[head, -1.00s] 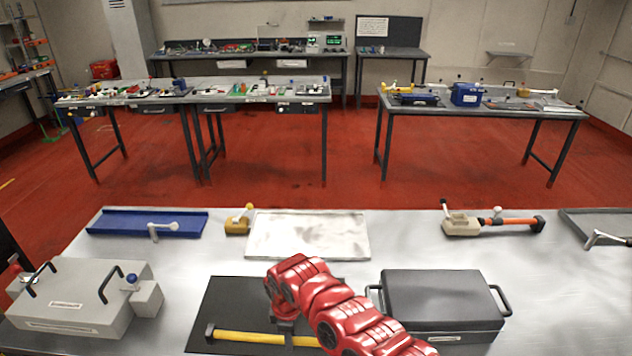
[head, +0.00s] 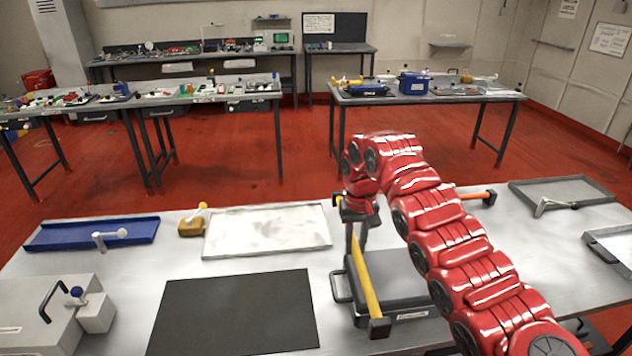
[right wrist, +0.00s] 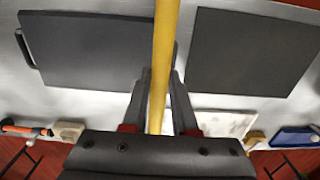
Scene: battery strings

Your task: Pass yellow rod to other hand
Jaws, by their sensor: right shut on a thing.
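The yellow rod (head: 366,275) has a dark block on its near end and hangs in the air in front of the dark grey case (head: 390,272). My right gripper (head: 357,228) is shut on it near its far end, which the gripper and arm partly hide. In the right wrist view the rod (right wrist: 165,50) runs up between the two fingers of my right gripper (right wrist: 162,85). My left gripper is not in view.
A black mat (head: 235,312) lies bare on the metal table. Behind it are a white tray (head: 267,230), a yellow clamp (head: 192,222) and a blue tray (head: 90,233). A grey box (head: 40,310) stands at the left.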

